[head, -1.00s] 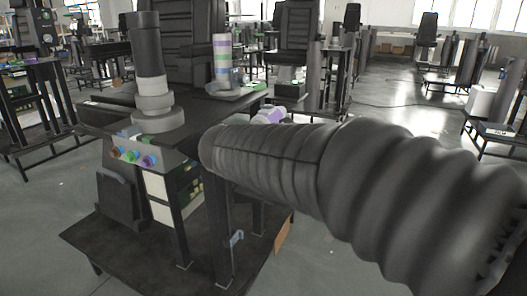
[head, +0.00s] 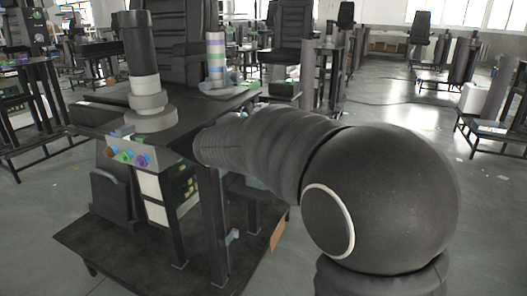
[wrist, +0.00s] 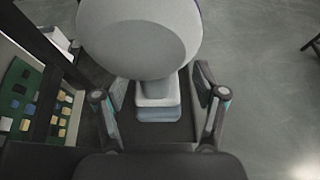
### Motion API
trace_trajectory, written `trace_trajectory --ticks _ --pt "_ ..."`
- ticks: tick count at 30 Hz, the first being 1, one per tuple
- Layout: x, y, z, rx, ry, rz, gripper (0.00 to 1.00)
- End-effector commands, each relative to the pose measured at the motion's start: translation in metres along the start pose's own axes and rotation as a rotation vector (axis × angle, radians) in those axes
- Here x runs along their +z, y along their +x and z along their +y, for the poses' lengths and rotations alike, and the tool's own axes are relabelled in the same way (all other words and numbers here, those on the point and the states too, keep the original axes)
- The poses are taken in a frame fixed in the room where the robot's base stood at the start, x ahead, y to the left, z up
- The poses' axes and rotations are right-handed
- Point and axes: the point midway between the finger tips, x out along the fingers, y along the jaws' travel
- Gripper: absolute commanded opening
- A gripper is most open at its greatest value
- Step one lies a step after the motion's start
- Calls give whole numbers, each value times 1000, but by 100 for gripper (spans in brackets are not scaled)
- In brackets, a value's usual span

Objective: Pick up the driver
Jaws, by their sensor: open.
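A pale grey rounded body, which looks like the driver (wrist: 140,35), fills the upper middle of the wrist view. Below it a narrower neck leads to a white and blue-grey block, seen from above. My gripper (wrist: 160,98) is open, one finger on each side of the neck and block in the picture. Gaps show beside the block, and I see no grip on it. In the head view my black arm hides my gripper and most or all of the driver.
The black worktable (head: 205,108) carries a grey column (head: 145,75) and a striped stack (head: 216,60). Green boards (wrist: 18,95) in a frame stand close on the left in the wrist view. Open grey floor (wrist: 265,70) lies on the right.

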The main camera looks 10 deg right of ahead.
Motion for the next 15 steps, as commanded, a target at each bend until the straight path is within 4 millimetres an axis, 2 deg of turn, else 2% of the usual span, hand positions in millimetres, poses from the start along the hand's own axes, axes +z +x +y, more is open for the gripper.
trace_trajectory --ticks 5,12,15 --pt "-2 12 2 -2 0 1 71" --pt "-3 45 6 -4 0 1 71" --pt "-3 52 7 -1 0 0 71"
